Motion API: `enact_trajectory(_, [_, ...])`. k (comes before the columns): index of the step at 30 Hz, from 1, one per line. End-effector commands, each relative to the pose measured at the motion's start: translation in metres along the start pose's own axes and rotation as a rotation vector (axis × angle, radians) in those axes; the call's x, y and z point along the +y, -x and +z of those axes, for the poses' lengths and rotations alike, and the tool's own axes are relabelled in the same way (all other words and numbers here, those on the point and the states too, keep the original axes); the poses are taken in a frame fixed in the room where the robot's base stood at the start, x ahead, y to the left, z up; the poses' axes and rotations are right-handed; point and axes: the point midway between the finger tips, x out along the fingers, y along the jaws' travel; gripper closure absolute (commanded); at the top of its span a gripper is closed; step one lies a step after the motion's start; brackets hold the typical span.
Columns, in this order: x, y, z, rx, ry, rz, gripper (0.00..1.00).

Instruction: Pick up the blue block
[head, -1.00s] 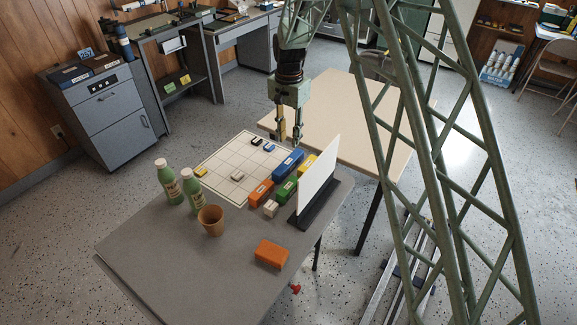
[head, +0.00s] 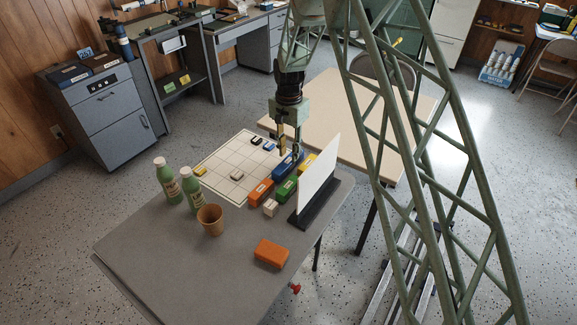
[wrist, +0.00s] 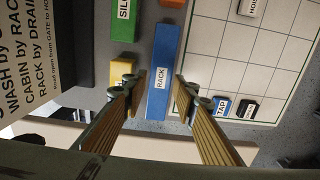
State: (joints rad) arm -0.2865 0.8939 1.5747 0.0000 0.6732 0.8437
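The long blue block (head: 280,170), labelled RACK, lies on the grey table beside the white grid board. My gripper (head: 289,153) is over its far end, pointing down, and partly covers it in the head view. In the wrist view the blue block (wrist: 162,55) runs between the two spread fingers of my gripper (wrist: 159,86). The fingers are open, with a gap on each side of the block. I cannot tell how far the tips are above the table.
Green (head: 286,188), orange (head: 260,191) and yellow blocks crowd the blue one. A white upright panel (head: 317,182) stands to the right. The grid board (head: 215,165) holds small labelled pieces. Two green bottles and a brown cup (head: 210,219) stand nearer.

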Motion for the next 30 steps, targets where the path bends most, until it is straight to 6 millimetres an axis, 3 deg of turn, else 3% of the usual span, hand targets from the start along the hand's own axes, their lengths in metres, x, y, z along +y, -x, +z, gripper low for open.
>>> enact_trajectory(17, [0.0, -0.008, 0.0, 0.0, 0.0, 0.0, 0.74])
enact_trajectory(30, [-0.001, -0.049, 0.001, -0.001, 0.0, 0.001, 0.74])
